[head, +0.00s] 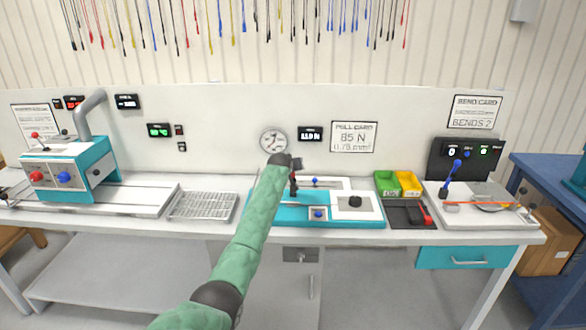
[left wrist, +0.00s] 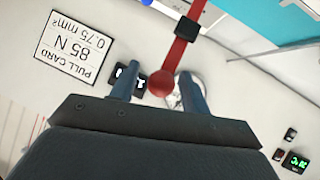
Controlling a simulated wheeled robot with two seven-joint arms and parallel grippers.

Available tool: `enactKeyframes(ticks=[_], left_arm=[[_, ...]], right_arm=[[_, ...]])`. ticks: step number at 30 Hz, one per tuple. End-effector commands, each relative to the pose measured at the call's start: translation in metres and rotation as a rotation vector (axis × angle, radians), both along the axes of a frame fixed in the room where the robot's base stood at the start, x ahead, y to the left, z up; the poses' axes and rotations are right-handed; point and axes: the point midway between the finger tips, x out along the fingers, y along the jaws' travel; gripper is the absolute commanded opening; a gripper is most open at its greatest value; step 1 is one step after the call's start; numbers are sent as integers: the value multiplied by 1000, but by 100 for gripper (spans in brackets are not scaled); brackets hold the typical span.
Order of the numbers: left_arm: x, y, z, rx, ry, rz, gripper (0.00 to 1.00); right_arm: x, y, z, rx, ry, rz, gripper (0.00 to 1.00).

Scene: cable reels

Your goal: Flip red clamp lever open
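The red clamp lever (head: 293,184) stands roughly upright on the teal fixture (head: 262,214) at the middle of the bench. In the left wrist view the lever is a red bar with a black block and a round red knob (left wrist: 161,83) at its end. My left gripper (head: 290,161) is at the top of the lever, partly covering it in the head view. Its two fingers (left wrist: 158,85) are apart, with the knob between their tips and a small gap showing on each side. My right gripper is not in view.
Green and yellow bins (head: 387,183) and a bending station with a blue lever (head: 453,171) stand to the right. A wire rack (head: 203,205) lies left. A gauge (head: 273,141) is on the wall behind.

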Motion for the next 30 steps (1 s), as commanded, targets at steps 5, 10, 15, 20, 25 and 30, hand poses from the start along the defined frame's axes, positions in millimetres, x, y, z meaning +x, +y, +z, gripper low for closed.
enactKeyframes(ticks=[5,10,15,20,25,30], left_arm=[[0,0,-1,0,1,0,46],[-3,1,0,0,-1,0,46],[-16,4,5,0,0,0,46],[-34,7,15,-1,-1,-1,46],[-51,11,26,0,0,0,46],[-62,14,34,0,1,0,46]], right_arm=[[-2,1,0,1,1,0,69],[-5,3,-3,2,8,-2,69],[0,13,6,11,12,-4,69],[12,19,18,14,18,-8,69],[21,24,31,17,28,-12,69],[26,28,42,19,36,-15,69]])
